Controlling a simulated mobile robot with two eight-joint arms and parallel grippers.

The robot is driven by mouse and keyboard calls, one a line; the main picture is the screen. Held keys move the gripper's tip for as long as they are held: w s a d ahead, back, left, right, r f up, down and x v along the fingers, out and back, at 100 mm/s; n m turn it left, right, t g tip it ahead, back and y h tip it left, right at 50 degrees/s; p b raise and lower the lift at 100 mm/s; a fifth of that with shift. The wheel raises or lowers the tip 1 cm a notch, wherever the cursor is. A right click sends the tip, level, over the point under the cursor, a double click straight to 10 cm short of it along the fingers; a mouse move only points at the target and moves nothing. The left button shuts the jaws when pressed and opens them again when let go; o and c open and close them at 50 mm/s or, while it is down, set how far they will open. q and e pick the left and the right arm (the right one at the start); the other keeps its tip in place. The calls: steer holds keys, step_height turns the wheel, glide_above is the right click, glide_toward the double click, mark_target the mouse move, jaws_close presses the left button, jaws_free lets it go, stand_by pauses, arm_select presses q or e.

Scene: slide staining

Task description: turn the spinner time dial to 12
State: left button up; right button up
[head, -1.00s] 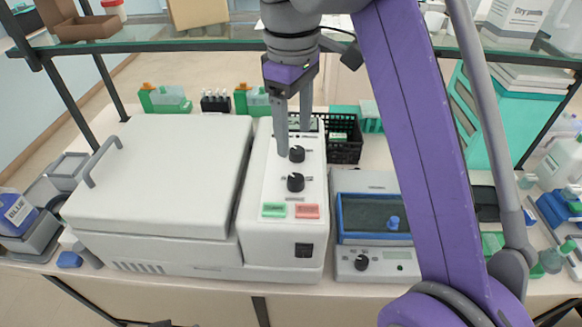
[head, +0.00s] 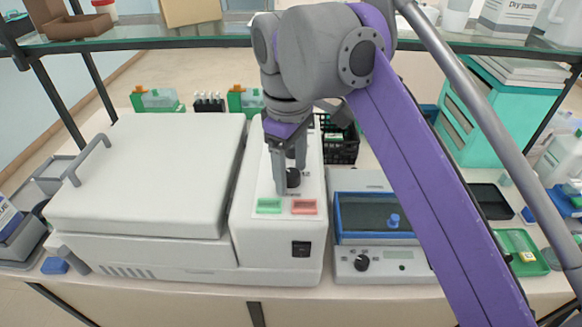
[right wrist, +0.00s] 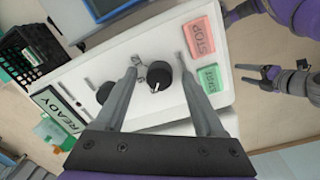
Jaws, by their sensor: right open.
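The white spinner (head: 150,185) has a control panel (head: 262,222) with two black dials. The dial nearer the buttons (head: 293,178) shows in the right wrist view (right wrist: 158,82) with a white pointer line. My right gripper (head: 289,176) is open, pointing down, with one finger on each side of this dial; contact cannot be told. The other dial (right wrist: 104,91) is partly behind a finger, nearer the READY display (right wrist: 60,112). Dial labels are too small to read surely. My left gripper (right wrist: 240,73) is open and empty beyond the panel's edge in the right wrist view.
Green (head: 269,205) and red (head: 304,206) buttons lie close by the dial. A device with a blue-rimmed basin (head: 376,237) stands right of the spinner. A black basket (head: 345,150) is behind. A glass shelf (head: 150,43) crosses above the bench.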

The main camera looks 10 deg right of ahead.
jaws_close()
arm_select(q)
steer(key=shift+r, duration=0.15)
arm_select(e)
steer(key=m+p, duration=0.3)
steer(key=m, duration=0.1)
steer(key=shift+r, duration=0.2)
steer(key=m+p, duration=0.3)
steer(key=m, duration=0.2)
steer(key=shift+w+m, duration=0.1)
steer(key=shift+m, duration=0.3)
steer(key=m+p, duration=0.2)
steer(key=m, duration=0.3)
steer(key=shift+g, duration=0.3)
arm_select(q)
steer(key=w+r+p, duration=0.1)
steer(key=w+r, duration=0.2)
steer(key=r, duration=0.8)
steer(key=shift+r+t, duration=0.15)
steer(key=shift+t, duration=0.25)
arm_select(e)
steer(key=m, duration=0.5)
steer(key=shift+w+f, duration=0.1)
arm_select(q)
steer(key=shift+w+p, duration=0.1)
steer(key=shift+p, duration=0.2)
